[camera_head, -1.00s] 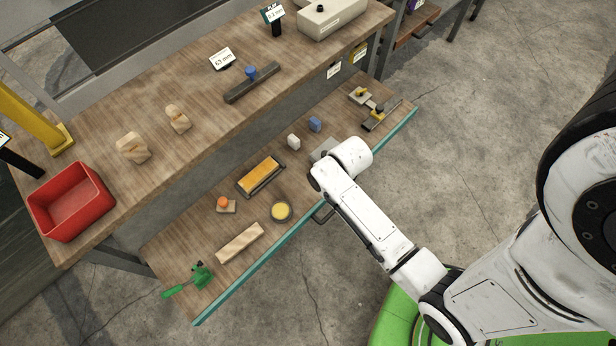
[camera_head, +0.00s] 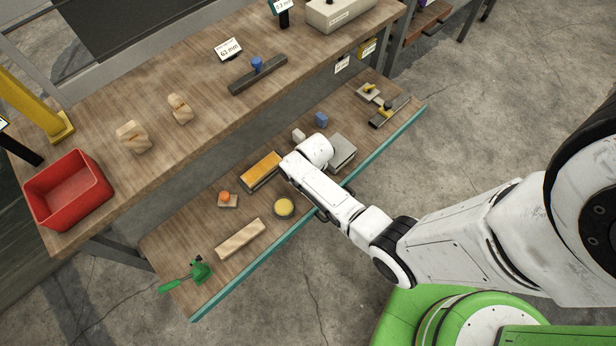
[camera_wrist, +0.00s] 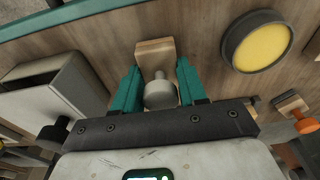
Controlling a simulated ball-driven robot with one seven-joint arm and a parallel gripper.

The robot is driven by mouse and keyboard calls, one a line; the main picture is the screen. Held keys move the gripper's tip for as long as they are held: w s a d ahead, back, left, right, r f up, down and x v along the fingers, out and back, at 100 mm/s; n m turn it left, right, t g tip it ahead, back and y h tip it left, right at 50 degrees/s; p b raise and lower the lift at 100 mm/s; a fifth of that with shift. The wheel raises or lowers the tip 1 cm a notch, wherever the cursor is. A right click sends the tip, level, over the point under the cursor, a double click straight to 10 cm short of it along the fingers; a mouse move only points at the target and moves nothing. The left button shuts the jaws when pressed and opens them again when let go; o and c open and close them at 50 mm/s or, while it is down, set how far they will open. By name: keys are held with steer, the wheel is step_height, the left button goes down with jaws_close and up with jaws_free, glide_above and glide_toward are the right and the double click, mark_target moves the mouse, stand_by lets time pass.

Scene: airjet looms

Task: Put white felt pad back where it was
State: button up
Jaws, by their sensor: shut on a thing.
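In the wrist view the white felt pad shows as a pale wooden block (camera_wrist: 155,50) with a whitish round knob (camera_wrist: 160,93). My gripper (camera_wrist: 160,88) has its teal fingers closed on either side of the knob and holds the pad. Whether the block touches the shelf below is unclear. In the head view my white wrist hides the gripper and the pad, over the lower shelf (camera_head: 262,220) between the grey box and the yellow tin.
A grey box (camera_head: 341,150) stands right of my wrist. Left are a yellow tin (camera_head: 284,207), a yellow-topped tray (camera_head: 261,170) and an orange-knobbed block (camera_head: 227,199). White (camera_head: 298,135) and blue (camera_head: 321,120) blocks lie behind. A teal strip (camera_head: 300,230) edges the shelf.

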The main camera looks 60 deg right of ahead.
steer(key=shift+f, duration=0.25)
steer(key=shift+f, duration=0.15)
steer(key=o, duration=1.2)
steer(key=shift+c, duration=0.2)
steer(key=r+p, duration=0.1)
steer(key=r, duration=0.3)
steer(key=s+r+p, duration=0.1)
steer(key=r, duration=0.7)
steer(key=shift+s+a+p, duration=0.2)
steer(key=shift+a+p, duration=0.05)
steer(key=shift+p, duration=0.15)
steer(key=s+a+r+n, duration=0.2)
steer(key=s+a+r, duration=0.9)
steer(key=s+r, duration=0.1)
steer(key=shift+s+r+n, duration=0.2)
steer(key=shift+r+n, duration=0.2)
steer(key=shift+r, duration=0.2)
